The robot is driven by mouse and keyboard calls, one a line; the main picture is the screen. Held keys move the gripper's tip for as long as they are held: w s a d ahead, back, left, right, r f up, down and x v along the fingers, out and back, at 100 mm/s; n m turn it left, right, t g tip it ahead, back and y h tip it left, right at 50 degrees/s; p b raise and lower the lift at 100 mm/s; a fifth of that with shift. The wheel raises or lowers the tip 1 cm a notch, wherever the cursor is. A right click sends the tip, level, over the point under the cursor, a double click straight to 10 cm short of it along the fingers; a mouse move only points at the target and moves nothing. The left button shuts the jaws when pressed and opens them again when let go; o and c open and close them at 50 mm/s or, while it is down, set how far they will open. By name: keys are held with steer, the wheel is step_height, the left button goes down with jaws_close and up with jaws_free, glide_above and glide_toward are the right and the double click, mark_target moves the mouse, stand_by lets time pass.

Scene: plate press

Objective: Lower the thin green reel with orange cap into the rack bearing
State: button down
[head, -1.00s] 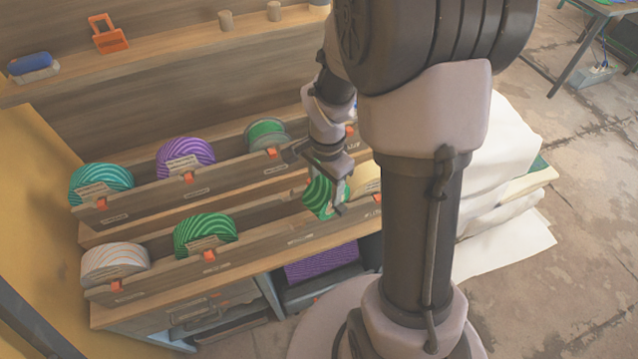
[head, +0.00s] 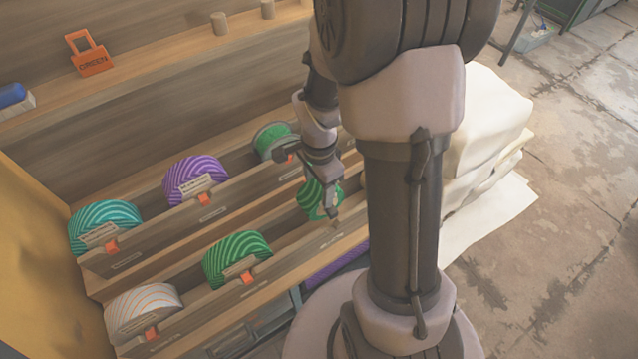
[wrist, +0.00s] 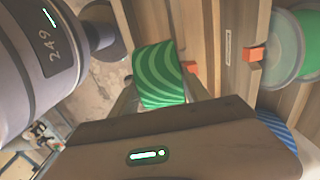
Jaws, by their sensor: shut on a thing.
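The green reel (head: 312,203), striped in two greens, is held in my gripper (head: 326,200) above the front rack row (head: 290,255). In the wrist view the striped reel (wrist: 160,72) sits between the fingers of my gripper (wrist: 160,92). An orange tab (wrist: 190,68) shows beside the reel; I cannot tell whether it is the reel's cap or part of the rack. The reel's lower edge and the bearing below it are hidden, so I cannot tell whether they touch.
A green striped reel (head: 237,258) and a white reel (head: 145,310) sit left in the front row. Teal (head: 105,225), purple (head: 195,178) and flanged green (head: 272,142) reels sit in the back row. My arm hides the rack's right end.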

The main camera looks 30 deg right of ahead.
step_height(320, 180, down, 8)
steer(key=b, duration=0.5)
steer(key=shift+r+b, duration=0.1)
steer(key=shift+b, duration=0.2)
steer(key=shift+c, duration=2.2)
jaws_free()
steer(key=shift+r, duration=0.1)
step_height(320, 180, up, 17)
steer(key=p, duration=0.6)
steer(key=shift+r, duration=0.2)
